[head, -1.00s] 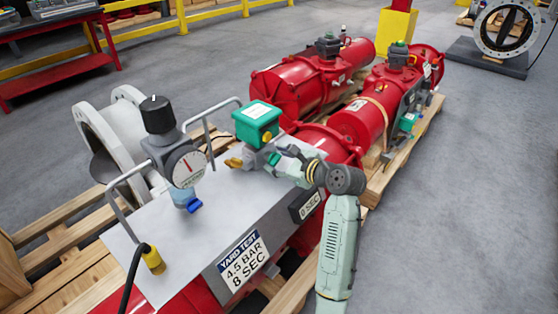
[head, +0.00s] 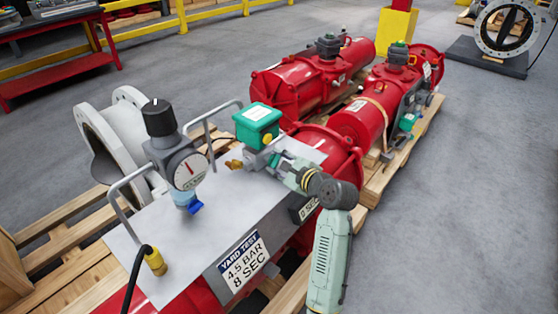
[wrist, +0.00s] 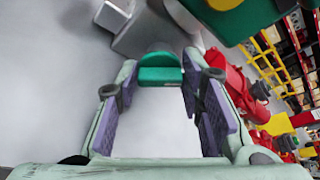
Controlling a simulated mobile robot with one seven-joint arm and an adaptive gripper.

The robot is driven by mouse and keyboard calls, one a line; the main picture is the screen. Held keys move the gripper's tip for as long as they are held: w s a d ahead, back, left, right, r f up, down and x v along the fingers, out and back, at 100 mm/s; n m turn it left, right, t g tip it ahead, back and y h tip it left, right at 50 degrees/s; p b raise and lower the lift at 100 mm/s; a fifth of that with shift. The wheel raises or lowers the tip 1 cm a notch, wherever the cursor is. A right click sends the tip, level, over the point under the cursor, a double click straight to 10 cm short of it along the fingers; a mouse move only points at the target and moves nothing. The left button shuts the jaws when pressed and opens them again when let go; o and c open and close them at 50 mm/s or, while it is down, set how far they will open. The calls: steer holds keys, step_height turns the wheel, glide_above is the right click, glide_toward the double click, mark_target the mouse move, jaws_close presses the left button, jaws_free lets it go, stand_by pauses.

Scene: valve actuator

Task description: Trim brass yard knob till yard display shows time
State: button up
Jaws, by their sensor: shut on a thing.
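A grey valve block with a green-topped box (head: 257,118) stands on the plate. A brass fitting (head: 234,163) sticks out of its left side, clear of my gripper. My gripper (head: 277,162) is at the block's right side. In the wrist view, a green rounded piece (wrist: 160,72) sits between the fingertips of my gripper (wrist: 160,82), which is shut on it. I cannot tell whether brass lies behind it. The dark yard display (head: 304,210) on the plate's front side is partly hidden by my arm, its reading unclear.
A pressure gauge (head: 188,169) with a black-topped regulator (head: 159,117) stands left on the plate (head: 215,225). A sign (head: 244,264) reads "YARD TEST 4.5 BAR 8 SEC". Metal handles flank the regulator. Red actuators (head: 316,80) lie behind.

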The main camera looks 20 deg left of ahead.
steer(key=shift+n, duration=0.4)
steer(key=o, duration=1.2)
steer(key=shift+c, duration=0.2)
